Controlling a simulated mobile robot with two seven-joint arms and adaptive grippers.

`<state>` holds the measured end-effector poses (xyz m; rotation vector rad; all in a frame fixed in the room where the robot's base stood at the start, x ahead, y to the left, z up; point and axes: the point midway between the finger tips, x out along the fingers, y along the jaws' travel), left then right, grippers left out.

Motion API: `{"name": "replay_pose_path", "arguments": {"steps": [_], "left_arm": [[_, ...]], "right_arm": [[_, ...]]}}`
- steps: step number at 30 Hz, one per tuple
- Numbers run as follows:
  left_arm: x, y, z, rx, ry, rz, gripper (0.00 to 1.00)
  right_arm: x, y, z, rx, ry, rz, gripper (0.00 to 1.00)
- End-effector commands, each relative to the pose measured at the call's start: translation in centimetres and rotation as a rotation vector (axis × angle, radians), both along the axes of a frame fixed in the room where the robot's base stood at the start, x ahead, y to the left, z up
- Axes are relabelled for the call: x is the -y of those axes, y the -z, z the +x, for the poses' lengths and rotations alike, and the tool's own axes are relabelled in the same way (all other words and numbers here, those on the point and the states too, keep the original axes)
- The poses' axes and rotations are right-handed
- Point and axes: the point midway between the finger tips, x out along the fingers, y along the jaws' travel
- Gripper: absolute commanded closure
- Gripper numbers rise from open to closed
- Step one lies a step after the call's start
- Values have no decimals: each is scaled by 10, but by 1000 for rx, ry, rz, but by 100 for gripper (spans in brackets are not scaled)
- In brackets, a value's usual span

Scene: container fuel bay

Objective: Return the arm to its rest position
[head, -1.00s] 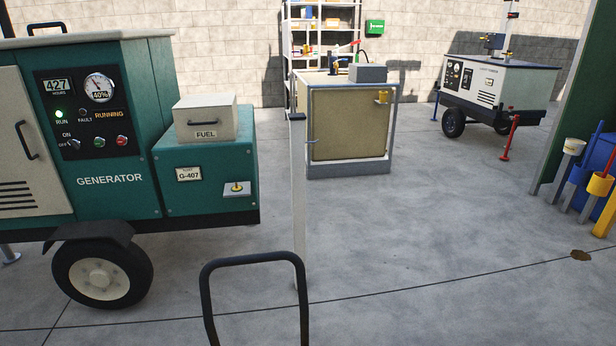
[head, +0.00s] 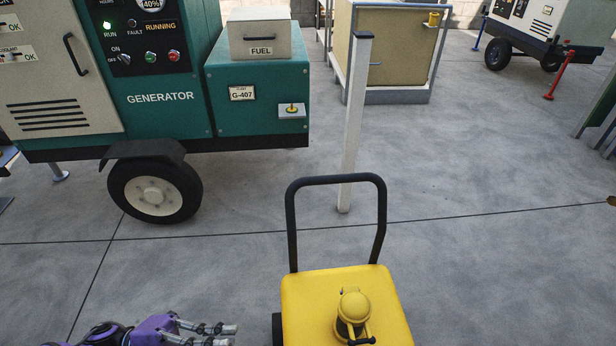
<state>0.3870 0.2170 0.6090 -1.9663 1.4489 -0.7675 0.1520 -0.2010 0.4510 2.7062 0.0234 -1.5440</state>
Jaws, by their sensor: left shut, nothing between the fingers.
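My left gripper (head: 222,335) shows at the bottom of the head view, left of the middle, with its purple arm coming in from the left. Its fingers point right, are shut and hold nothing. It is low over the concrete floor, to the left of a yellow cart (head: 312,292) and apart from it in the picture. My right arm and gripper do not show.
The cart has a black push handle (head: 335,181) and a yellow capped fitting (head: 352,308) on top. A white post (head: 353,130) stands behind it. The green generator (head: 165,97) with its fuel box (head: 262,35) stands at the left. Floor (head: 480,250) at right is clear.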

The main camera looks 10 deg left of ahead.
Motion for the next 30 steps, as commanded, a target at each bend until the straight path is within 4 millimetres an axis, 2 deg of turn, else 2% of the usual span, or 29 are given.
{"name": "replay_pose_path", "arguments": {"steps": [1,3,6,9,11,14,17,18,20,24,30], "left_arm": [[4,2,17,-5,-62,19,100],[9,7,38,-27,-164,41,100],[14,21,59,-100,-336,59,100],[15,44,67,-224,-535,73,100],[13,63,61,-331,-663,83,100],[6,98,35,-545,-871,101,100],[1,131,-14,-791,-1053,120,100],[0,142,-37,-889,-1115,127,100],[0,153,-71,-1021,-1191,134,100],[5,164,-138,-1255,-1314,129,100],[11,159,-215,-1450,-1445,60,100]], "right_arm": [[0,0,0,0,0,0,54],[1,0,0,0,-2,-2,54],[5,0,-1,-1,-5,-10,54],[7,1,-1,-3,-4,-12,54],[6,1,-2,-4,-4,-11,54],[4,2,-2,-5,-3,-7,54],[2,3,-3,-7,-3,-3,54],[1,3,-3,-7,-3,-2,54],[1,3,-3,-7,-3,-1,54],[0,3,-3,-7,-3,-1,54],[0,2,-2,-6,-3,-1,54]]}}
